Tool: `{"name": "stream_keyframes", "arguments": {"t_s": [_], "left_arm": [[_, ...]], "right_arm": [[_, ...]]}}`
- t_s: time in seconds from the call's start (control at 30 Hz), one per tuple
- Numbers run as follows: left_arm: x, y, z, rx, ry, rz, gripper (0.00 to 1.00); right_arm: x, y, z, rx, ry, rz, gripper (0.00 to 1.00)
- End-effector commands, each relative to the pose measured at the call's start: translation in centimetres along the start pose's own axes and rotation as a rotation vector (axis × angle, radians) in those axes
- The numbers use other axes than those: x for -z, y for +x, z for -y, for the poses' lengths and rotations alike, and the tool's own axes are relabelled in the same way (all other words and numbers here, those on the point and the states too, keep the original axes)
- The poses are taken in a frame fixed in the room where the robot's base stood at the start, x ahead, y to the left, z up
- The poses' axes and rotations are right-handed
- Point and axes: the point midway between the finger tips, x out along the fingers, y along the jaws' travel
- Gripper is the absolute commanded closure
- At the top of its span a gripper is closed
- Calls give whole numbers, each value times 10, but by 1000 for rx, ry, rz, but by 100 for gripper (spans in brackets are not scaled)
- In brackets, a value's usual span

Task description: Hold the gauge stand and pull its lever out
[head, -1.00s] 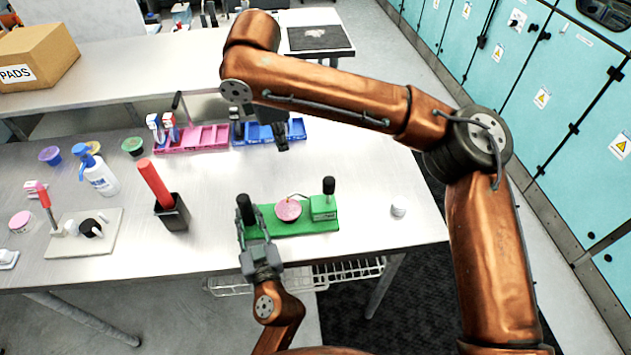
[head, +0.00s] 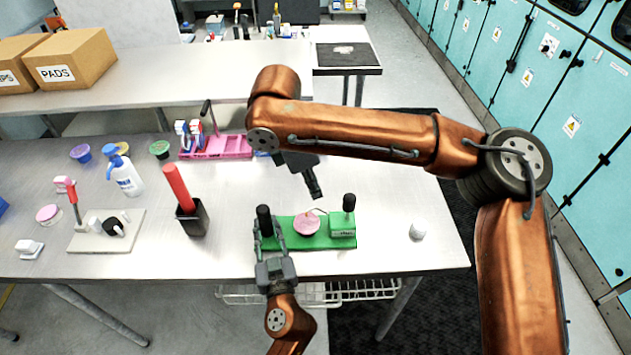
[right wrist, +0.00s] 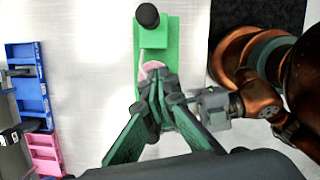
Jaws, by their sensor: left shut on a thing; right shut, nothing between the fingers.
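The gauge stand is a green base (head: 290,243) near the table's front edge, with a pink disc (head: 306,225) and a green block topped by a black knob (head: 349,202). A thin rod shows between disc and block; I cannot tell if it is the lever. My left gripper (head: 268,240) is shut on the stand's left end, beside a dark upright post (head: 263,215). My right gripper (head: 317,192) is shut and empty, pointing down above the stand. In the right wrist view its fingertips (right wrist: 158,76) cover part of the disc (right wrist: 154,66).
A black holder (head: 192,220) with a red stick stands left of the stand. A pink tray (head: 225,148) lies behind, and a small white object (head: 417,231) lies to the right. A white board (head: 90,240) and a pump bottle (head: 126,178) are further left.

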Motion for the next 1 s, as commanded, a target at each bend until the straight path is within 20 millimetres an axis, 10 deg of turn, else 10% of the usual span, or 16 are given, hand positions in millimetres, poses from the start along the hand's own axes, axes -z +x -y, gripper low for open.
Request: {"name": "stream_keyframes", "arguments": {"t_s": [0.27,1.0], "left_arm": [[0,0,0,-1,0,1,100],[-1,0,0,0,1,1,100]], "right_arm": [[-1,58,1,2,1,1,100],[-39,66,0,0,2,-3,100]]}}
